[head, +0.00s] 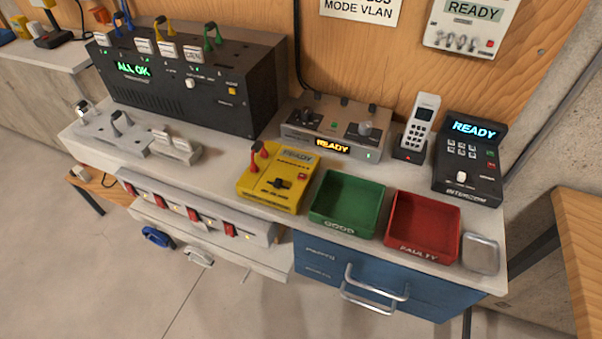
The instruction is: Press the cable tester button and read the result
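A yellow box (272,190), which looks like the cable tester, sits on the bench in the middle of the head view. Neither of my grippers shows, and nothing touches the box.
A green GOOD tray (347,229) and a red FAULTY tray (421,250) stand right of the box, both empty. Behind are a grey READY unit (300,143), a cordless phone (417,122) and an INTERCOM (468,187). A black ALL OK rack (185,115) stands left. A power strip (205,203) lines the front.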

